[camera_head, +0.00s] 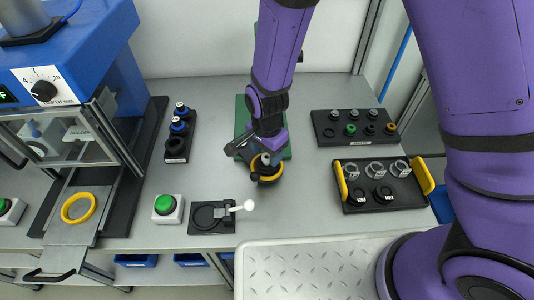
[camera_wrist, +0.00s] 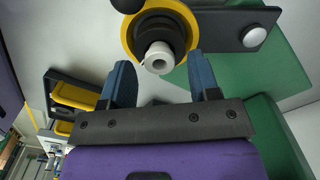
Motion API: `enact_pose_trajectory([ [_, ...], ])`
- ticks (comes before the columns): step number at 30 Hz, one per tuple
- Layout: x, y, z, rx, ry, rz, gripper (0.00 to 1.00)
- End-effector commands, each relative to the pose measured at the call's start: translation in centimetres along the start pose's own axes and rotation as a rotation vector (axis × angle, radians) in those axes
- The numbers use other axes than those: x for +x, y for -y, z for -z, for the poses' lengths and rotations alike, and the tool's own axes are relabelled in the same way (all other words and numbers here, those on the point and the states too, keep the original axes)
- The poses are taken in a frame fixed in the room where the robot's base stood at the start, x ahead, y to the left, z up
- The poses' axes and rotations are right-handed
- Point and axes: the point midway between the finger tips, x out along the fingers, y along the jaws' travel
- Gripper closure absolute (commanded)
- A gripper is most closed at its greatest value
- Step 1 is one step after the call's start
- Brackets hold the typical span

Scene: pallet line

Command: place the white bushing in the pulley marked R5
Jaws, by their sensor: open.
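The white bushing (camera_wrist: 158,57) shows in the wrist view as a short pale cylinder with a hole. It stands at the centre of a black hub inside a yellow ring (camera_wrist: 129,40). I cannot tell how deep it sits. The yellow-ringed part also shows in the head view (camera_head: 269,178), in front of a green plate. My gripper (camera_wrist: 160,66) is open, its blue-grey fingers apart on either side of the bushing and not closed on it. In the head view my gripper (camera_head: 262,158) is right above this part and hides much of it. No R5 marking is readable.
A tray (camera_head: 368,202) with yellow handles holds several pulleys at the right. Behind it is a black rack (camera_head: 340,138) of small parts. A blue press (camera_head: 90,55) stands left, with a yellow ring (camera_head: 77,219) below. A green button (camera_head: 165,204) and a black fixture (camera_head: 205,216) are in front.

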Motion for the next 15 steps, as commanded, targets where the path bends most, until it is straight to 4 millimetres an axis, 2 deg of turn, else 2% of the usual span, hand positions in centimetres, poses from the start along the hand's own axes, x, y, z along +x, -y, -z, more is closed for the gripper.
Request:
enact_pose_trajectory([
  [15, -8.8, 0.1, 0.0, -0.001, 0.0, 0.005, 0.44],
])
